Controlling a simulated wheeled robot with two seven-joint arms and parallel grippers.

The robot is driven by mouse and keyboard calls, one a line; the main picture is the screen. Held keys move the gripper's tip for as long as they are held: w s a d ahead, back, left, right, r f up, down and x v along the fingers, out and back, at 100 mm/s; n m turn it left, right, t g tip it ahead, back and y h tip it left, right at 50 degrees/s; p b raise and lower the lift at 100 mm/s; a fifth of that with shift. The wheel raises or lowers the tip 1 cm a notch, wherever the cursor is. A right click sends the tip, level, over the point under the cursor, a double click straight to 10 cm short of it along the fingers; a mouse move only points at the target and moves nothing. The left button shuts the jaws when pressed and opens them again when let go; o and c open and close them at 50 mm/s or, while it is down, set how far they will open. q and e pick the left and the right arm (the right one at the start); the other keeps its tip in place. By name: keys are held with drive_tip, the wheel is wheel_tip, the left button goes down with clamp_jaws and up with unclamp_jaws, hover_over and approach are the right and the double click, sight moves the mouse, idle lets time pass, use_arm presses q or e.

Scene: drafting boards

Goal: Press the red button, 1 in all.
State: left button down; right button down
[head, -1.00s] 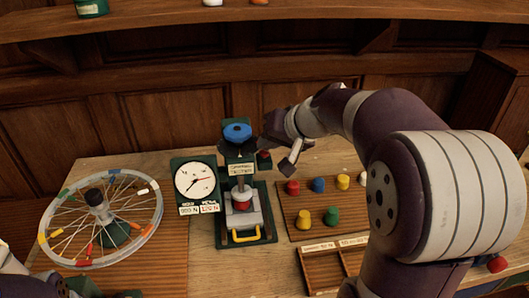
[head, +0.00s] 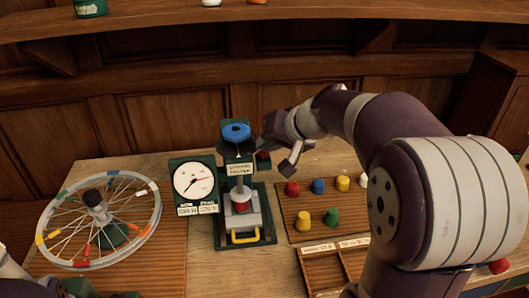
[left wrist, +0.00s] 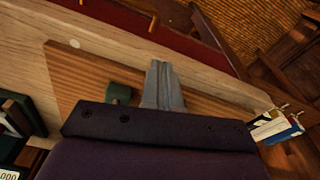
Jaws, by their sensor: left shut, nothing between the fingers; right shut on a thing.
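A small dark block with a dull red top, which looks like the red button (head: 263,156), stands on the bench just right of the spring tester (head: 240,214). My right gripper (head: 266,141) reaches down close above it, beside the tester's blue handwheel (head: 236,132). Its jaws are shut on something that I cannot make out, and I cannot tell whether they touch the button. My left gripper (left wrist: 163,70) is shut and empty in the left wrist view, over a wooden board. A red piece (head: 240,202) sits in the tester's column.
A round dial (head: 193,182) stands left of the tester. A spoked wheel (head: 100,220) lies at the left. A peg board (head: 323,206) with several coloured knobs and a divided wooden tray (head: 322,270) are at the right. My right arm covers the right side.

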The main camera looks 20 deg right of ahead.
sight(265, 154)
drive_tip(key=shift+s+a+f, duration=0.1)
drive_tip(key=shift+s+f, duration=0.05)
drive_tip(key=shift+f, duration=0.3)
drive_tip(key=shift+s+a+f, duration=0.1)
drive_tip(key=shift+f, duration=0.3)
drive_tip(key=shift+w+a+r+p, duration=0.1)
drive_tip(key=shift+w+r+p, duration=0.1)
drive_tip(key=shift+r+p, duration=0.4)
drive_tip(key=shift+r, duration=0.1)
drive_tip(key=shift+w+r, duration=0.1)
drive_tip(key=shift+r, duration=0.35)
wheel_tip(265, 154, up, 4)
drive_tip(key=p, duration=0.3)
drive_tip(key=shift+w+a, duration=0.1)
drive_tip(key=shift+a, duration=0.05)
drive_tip(key=shift+r+p, duration=0.35)
drive_tip(key=shift+r, duration=0.1)
drive_tip(key=shift+f, duration=0.1)
